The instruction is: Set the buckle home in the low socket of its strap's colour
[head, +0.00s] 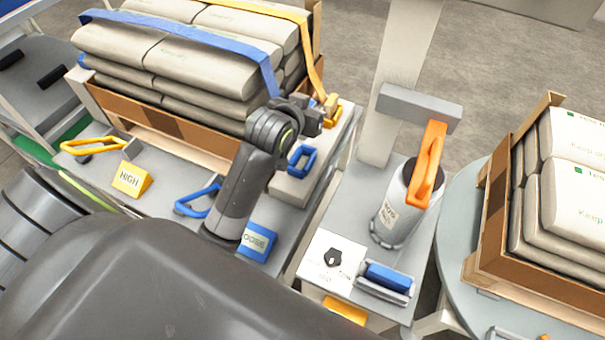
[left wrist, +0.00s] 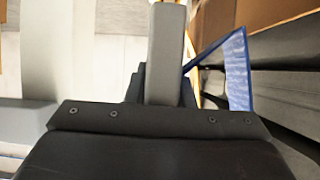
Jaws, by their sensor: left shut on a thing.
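My left gripper (head: 318,112) is beside the bag stack's near right corner. It is shut on what looks like the yellow buckle (head: 331,101) at the end of the yellow strap (head: 313,68); the grip is partly hidden. A yellow ring-shaped socket (head: 335,117) is just beside and below it, and I cannot tell whether they touch. A blue ring-shaped socket (head: 302,161) is on the same grey block. In the left wrist view a grey bar (left wrist: 166,55) has an orange-yellow tip. The blue strap (head: 225,43) runs over the bags; its lower end is hidden behind the gripper. My right gripper is not in view.
Yellow (head: 92,146) and blue (head: 198,202) handles lie near a yellow HIGH sign (head: 131,179) and a partly hidden blue sign (head: 259,241). A canister (head: 391,213) with an orange handle stands at right. Another bag stack (head: 570,160) is on a round table (head: 455,235).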

